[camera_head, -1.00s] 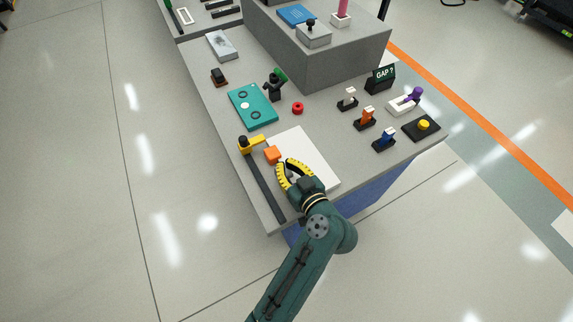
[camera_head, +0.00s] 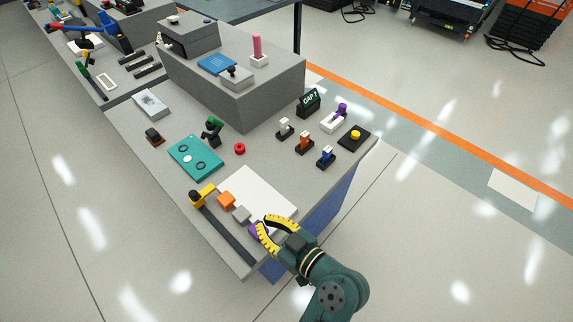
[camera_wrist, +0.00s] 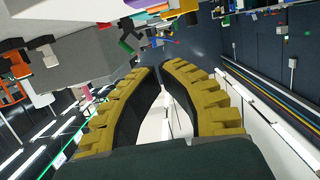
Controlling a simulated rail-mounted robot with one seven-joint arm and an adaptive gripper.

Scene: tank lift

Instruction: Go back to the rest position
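My gripper (camera_head: 263,222), with yellow ribbed fingers, is above the near corner of the grey table (camera_head: 225,228) in the head view. In the wrist view my gripper (camera_wrist: 160,68) has a narrow gap between its fingertips, with nothing held in it. A purple block (camera_head: 256,229) shows beside and partly behind the fingers. The wrist view is tilted and looks out across the room.
A black bar with a yellow end (camera_head: 226,233) lies along the left edge. A teal plate (camera_head: 196,158), a red ring (camera_head: 239,148), several small stands and a yellow button box (camera_head: 354,137) stand farther back. A raised grey block (camera_head: 272,94) rises behind.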

